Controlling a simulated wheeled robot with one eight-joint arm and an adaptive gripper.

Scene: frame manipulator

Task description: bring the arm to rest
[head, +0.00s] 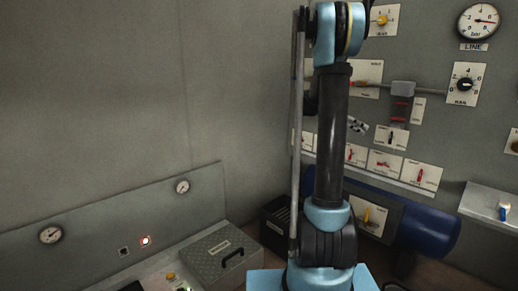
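My arm stands nearly upright in the right half of the head view, with a dark link between pale blue joints. Its upper end runs out of the top of the picture. My gripper is not visible, so its fingers and anything in them cannot be seen.
Behind my arm is a wall panel with a gauge (479,21), a knob (464,85) and several small levers. A dark blue cylinder (428,232) lies below. At lower left are a grey case (220,256) with a handle and a lit red button (145,241).

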